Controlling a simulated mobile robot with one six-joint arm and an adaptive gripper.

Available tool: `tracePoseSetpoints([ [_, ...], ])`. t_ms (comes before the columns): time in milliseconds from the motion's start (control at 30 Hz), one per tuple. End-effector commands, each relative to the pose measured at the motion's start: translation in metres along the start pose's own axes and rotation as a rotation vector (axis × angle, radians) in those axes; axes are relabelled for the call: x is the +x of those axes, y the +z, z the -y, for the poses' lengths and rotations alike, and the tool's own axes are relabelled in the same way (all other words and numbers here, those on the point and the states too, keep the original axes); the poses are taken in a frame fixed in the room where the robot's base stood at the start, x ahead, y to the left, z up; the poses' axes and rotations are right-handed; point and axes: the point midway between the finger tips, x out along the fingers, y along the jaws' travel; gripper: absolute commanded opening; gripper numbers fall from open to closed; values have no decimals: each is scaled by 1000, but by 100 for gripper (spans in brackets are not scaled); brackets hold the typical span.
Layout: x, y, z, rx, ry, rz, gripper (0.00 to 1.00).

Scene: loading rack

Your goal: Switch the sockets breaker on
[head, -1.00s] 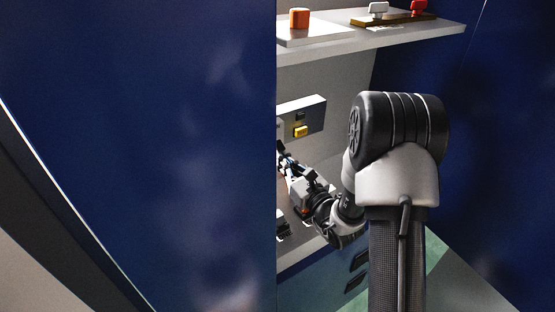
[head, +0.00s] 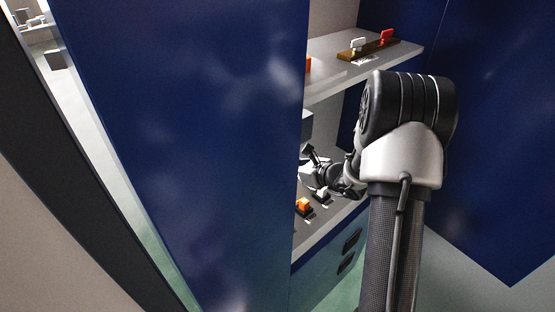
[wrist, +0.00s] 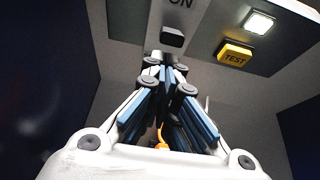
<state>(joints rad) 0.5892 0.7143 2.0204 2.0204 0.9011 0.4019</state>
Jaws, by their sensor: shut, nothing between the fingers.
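In the wrist view my gripper (wrist: 160,66) is shut and empty. Its fingertips point up at a grey panel (wrist: 205,20) and sit just below a dark switch piece (wrist: 172,38). The letters ON show above that piece; I read no sockets label. I cannot tell whether the tips touch it. A yellow TEST button (wrist: 235,52) and a lit white lamp (wrist: 260,22) are to the right. In the head view my gripper (head: 308,154) is small beside the blue door's edge, below the mostly hidden grey box (head: 307,124).
The blue door (head: 190,140) covers the left part of the rack. The upper shelf (head: 345,77) carries a brown bar (head: 372,50) with white and red handles. Below my gripper, an orange item (head: 302,204) and a white one (head: 322,194) stand on the lower shelf (head: 340,215).

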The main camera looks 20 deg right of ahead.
Motion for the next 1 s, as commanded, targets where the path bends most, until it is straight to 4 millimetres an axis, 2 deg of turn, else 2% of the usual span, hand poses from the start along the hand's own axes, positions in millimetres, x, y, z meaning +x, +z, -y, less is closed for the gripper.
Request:
tracePoseSetpoints([
  [167, 2, -7, -1, 5, 1, 3, 0],
  [600, -4, 8, -2, 4, 2, 6, 0],
  [1000, -4, 6, -1, 4, 2, 6, 0],
])
